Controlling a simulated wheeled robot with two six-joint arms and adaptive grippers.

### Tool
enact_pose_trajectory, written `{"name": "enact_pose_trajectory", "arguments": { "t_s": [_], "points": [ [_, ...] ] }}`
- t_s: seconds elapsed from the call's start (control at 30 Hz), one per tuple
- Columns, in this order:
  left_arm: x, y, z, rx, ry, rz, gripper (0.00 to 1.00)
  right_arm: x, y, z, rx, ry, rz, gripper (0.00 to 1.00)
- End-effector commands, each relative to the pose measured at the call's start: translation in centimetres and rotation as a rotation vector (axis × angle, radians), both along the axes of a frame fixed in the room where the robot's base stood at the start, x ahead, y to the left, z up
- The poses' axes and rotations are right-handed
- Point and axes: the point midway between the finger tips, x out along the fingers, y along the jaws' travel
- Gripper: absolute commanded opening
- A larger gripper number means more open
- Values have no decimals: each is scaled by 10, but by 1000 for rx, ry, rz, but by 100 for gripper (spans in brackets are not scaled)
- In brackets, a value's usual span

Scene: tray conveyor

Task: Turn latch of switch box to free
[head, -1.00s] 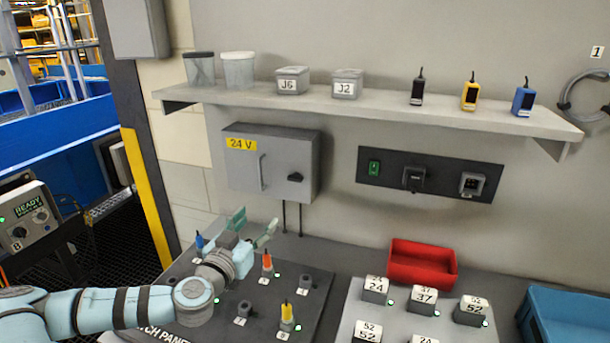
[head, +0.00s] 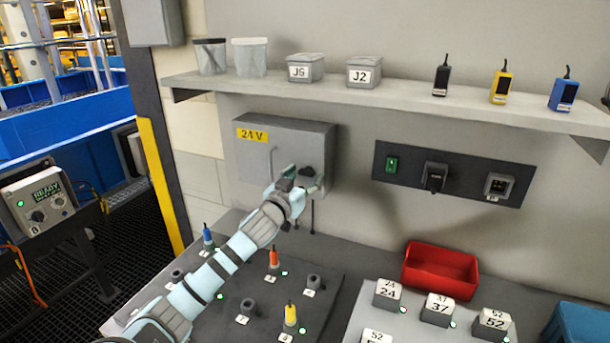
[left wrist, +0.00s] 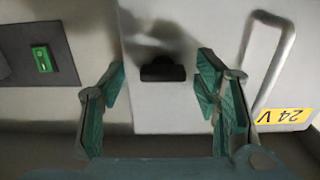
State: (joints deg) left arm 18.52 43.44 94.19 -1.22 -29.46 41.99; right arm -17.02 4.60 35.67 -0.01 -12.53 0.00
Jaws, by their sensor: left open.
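The grey switch box (head: 262,160) with a yellow 24 V label hangs on the wall below the shelf. Its dark latch (head: 306,171) is at the right of the door, partly hidden by my left gripper (head: 302,180) in the head view. In the left wrist view the black latch (left wrist: 163,70) shows between the two green fingers of my left gripper (left wrist: 160,92), upside down to the head view. The fingers are open, one on each side of it, apart from it in the picture. Contact cannot be told. The box handle (left wrist: 268,65) is beside them. My right gripper is not seen.
A shelf (head: 400,100) with tubs and small devices runs above the box. A dark socket panel (head: 455,187) is to the right. Below are a plug board (head: 262,290) with coloured plugs and a red bin (head: 440,270).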

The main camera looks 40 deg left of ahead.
Motion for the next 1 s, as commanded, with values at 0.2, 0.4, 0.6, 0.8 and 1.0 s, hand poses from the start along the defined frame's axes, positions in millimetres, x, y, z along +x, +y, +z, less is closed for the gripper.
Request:
{"name": "enact_pose_trajectory", "arguments": {
  "t_s": [0.2, 0.4, 0.6, 0.8, 1.0],
  "points": [
    [6, 1, -1, 2, 1, 0, 57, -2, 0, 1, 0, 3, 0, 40],
    [5, 2, -1, 3, 2, 1, 42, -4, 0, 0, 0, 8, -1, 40],
    [5, 2, -1, 4, 2, 1, 10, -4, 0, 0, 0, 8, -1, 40],
    [5, 2, -1, -3, 0, 1, 9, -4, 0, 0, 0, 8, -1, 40],
    [5, 2, -1, -51, -16, 1, 9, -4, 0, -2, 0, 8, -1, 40]
  ]
}}
